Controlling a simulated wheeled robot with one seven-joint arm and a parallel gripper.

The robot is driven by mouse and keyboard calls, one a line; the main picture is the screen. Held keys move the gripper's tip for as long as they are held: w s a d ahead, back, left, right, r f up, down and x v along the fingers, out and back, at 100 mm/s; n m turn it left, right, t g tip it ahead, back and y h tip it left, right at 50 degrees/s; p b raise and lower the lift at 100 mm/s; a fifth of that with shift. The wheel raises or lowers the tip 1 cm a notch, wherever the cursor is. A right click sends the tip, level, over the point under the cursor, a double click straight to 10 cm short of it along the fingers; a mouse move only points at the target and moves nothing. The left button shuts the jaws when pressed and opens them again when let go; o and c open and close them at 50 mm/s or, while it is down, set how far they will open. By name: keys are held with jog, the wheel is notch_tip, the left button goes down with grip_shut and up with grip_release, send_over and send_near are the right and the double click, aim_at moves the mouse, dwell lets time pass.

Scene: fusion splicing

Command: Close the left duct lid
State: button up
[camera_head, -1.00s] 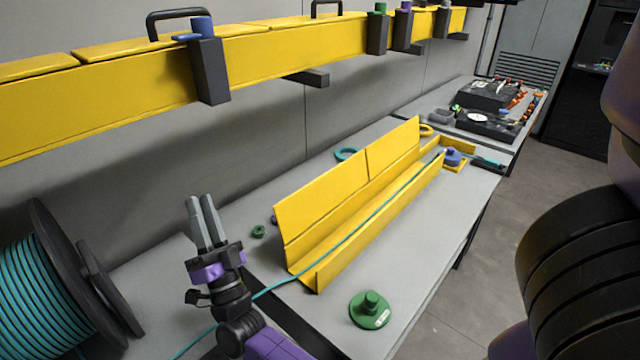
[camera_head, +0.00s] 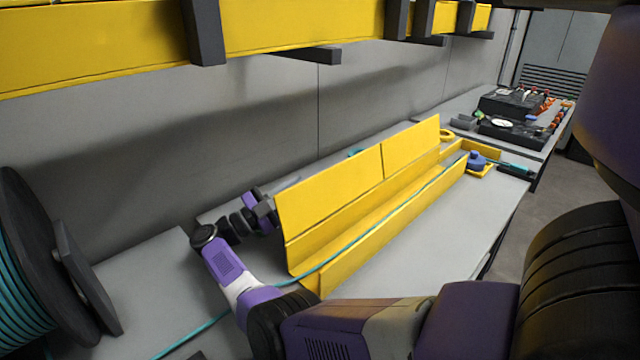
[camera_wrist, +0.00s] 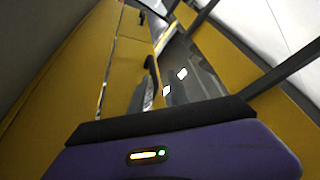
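The yellow duct (camera_head: 375,240) lies along the table with a teal cable running through it. Its left lid (camera_head: 330,198) and right lid (camera_head: 410,150) both stand up, open, along the back edge. My gripper (camera_head: 262,208) is behind the near end of the left lid, on the wall side. Its fingers are hidden there in the head view. The wrist view shows the purple gripper body (camera_wrist: 175,155) close to yellow panels with dark handles (camera_wrist: 152,78). I cannot tell whether the fingers are open or shut, or whether they touch the lid.
An overhead yellow duct (camera_head: 300,25) with dark brackets runs along the wall above. A cable reel (camera_head: 30,270) stands at the left. A blue-topped clamp (camera_head: 477,162) sits at the duct's far end, with dark equipment (camera_head: 510,130) beyond. My arm crosses the foreground.

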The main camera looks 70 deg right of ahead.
aim_at(325, 177)
jog(key=shift+g+y, duration=0.4)
jog(key=shift+y, duration=0.3)
jog(key=x, duration=0.2)
jog(key=p+x, duration=0.1)
jog(key=x, duration=0.2)
jog(key=f+p+x, duration=0.1)
jog(key=x, duration=0.2)
jog(key=shift+s+d+r, duration=0.1)
jog(key=shift+s+r, duration=0.05)
jog(key=shift+s, duration=0.3)
grip_shut()
dwell(0.4)
